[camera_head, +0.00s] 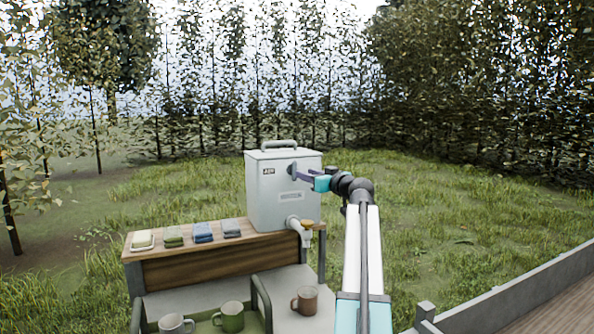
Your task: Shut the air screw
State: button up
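A pale grey dispenser box (262,195) with a lid handle stands upright on the right end of a wooden shelf. Its front bears a small "AIR" label, and the dark air screw (291,169) is just right of that label. My gripper (299,176) reaches in from the right, with its dark fingers at the screw and its teal body behind them. The fingers overlap the screw's edge in this view. I cannot tell whether they touch it or are closed on it.
A spout with an orange-brown tap (306,224) sticks out low on the box. Several folded cloths (203,232) lie on the shelf (215,247) to the left. Below stand a white mug (171,324), a green mug (232,317) and a brown mug (306,300). Grass lies behind.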

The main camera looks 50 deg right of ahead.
aim_at(293, 170)
jog(key=w+d+p, duration=0.1)
jog(key=w, duration=0.5)
jog(key=shift+w, duration=0.15)
jog(key=shift+d, duration=0.1)
jog(key=shift+c, duration=0.3)
grip_shut()
